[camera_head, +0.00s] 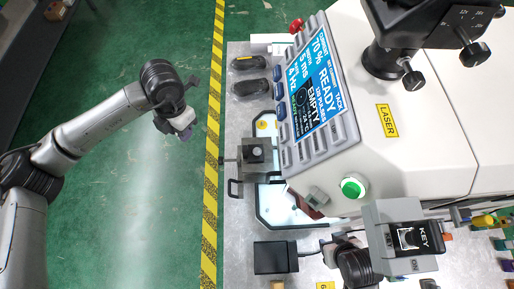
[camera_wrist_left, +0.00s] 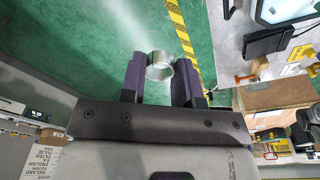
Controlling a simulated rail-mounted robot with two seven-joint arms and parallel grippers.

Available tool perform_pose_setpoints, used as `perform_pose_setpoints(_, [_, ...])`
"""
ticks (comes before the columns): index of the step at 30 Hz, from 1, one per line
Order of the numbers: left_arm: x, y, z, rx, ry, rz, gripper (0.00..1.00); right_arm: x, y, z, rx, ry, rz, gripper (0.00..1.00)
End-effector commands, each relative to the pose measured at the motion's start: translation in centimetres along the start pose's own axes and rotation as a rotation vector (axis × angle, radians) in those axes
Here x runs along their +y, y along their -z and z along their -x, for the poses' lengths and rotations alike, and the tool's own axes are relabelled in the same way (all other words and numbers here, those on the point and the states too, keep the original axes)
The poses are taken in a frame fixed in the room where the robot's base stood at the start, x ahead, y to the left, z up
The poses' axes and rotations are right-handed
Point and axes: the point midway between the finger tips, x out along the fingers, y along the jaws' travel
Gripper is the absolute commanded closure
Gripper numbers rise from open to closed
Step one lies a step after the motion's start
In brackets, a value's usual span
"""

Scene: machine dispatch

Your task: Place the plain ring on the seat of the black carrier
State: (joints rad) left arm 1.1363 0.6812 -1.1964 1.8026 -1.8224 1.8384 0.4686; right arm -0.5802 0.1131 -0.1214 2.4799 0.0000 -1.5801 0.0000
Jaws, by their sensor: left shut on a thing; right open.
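The plain ring (camera_wrist_left: 160,66) is a short silver metal band between the purple fingers of my left gripper (camera_wrist_left: 159,80). In the head view, my left gripper (camera_head: 186,132) hangs over the green floor, left of the striped tape and apart from the bench; the ring is too small to make out there. A dark square block (camera_head: 256,153) with a small pale round spot on top stands at the bench's left part, and looks like the black carrier. Its seat is too small to make out clearly. My right gripper (camera_head: 338,243) is open at the lower part of the bench, partly hidden by its arm.
The laser machine (camera_head: 440,150), with a display reading READY and EMPTY, fills the right. Two black objects (camera_head: 250,88) lie above the block. A black box (camera_head: 275,257) stands below, left of my right gripper. A grey key box (camera_head: 405,237) stands lower right.

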Motion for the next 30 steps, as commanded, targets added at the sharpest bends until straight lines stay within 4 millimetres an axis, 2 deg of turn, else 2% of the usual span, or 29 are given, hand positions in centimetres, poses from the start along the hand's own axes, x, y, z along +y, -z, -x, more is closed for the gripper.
perform_pose_setpoints(9, [0.0, 0.0, -1.7, 0.002, 0.102, 0.816, 0.97, 0.5, 0.3, 1.3, -0.001, -0.011, 0.011, 0.49])
perform_pose_setpoints(18, [0.0, 0.1, -3.3, 0.001, 0.183, 1.49, 0.97, 0.5, 0.6, 2.1, -0.001, -0.01, 0.01, 0.49])
perform_pose_setpoints(24, [-0.1, 0.2, -4.0, 0.0, 0.217, 1.778, 0.97, 0.3, 0.8, 2.4, 0.0, -0.007, 0.005, 0.49])
perform_pose_setpoints(30, [-0.2, 0.1, -4.3, -0.001, 0.234, 1.915, 0.97, 0.2, 0.8, 2.6, 0.0, -0.003, 0.001, 0.49])
